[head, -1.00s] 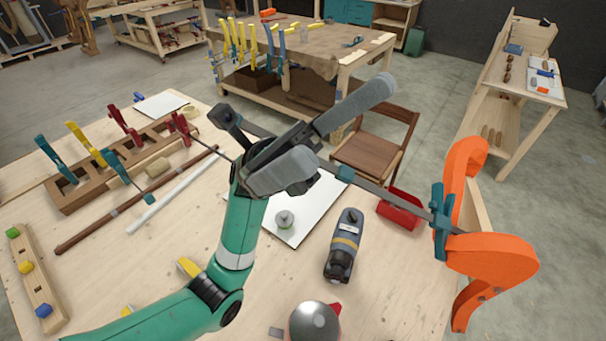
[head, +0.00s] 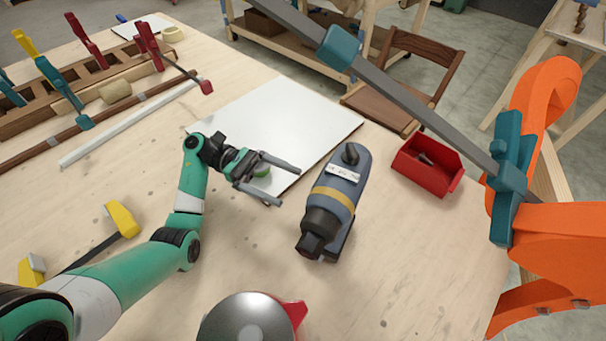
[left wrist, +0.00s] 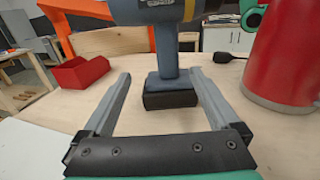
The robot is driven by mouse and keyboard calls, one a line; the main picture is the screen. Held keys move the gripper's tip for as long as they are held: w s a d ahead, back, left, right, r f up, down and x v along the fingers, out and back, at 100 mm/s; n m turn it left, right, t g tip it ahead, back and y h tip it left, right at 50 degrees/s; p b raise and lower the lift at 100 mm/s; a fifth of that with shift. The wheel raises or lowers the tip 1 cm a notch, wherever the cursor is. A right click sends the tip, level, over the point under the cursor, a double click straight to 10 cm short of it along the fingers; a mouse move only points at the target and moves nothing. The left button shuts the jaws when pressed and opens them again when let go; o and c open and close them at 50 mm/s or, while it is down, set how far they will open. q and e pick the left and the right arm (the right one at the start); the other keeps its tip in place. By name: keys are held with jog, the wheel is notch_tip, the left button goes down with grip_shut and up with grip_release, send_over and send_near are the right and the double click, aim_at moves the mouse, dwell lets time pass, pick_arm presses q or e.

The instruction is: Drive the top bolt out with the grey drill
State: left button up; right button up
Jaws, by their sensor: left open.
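Small bolt heads (head: 581,303) show low on the form; which is the top bolt I cannot tell.
A white sheet (head: 285,115) lies behind the gripper. A red bin (head: 427,165) stands right of the drill. A red and silver vessel (head: 245,320) stands at the front. The clamp's long bar (head: 420,110) crosses above the table. A yellow-ended clamp (head: 122,218) lies at left.

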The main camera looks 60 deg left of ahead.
pick_arm(q)
jog(key=x, duration=0.3)
jog(key=s+p+x, duration=0.1)
jog(key=x, duration=0.3)
jog(key=p+x, duration=0.1)
jog(key=x, duration=0.3)
jog(key=shift+s+d+f, duration=0.2)
jog(key=shift+d+f, duration=0.15)
jog(key=shift+w+d+r, duration=0.1)
jog(key=shift+w+d, duration=0.1)
jog(key=shift+d, duration=0.1)
pick_arm(e)
jog(key=shift+s+d+r, duration=0.15)
jog(key=shift+s+r, duration=0.4)
jog(key=shift+r, duration=0.2)
pick_arm(q)
jog(key=shift+c, duration=0.3)
grip_shut()
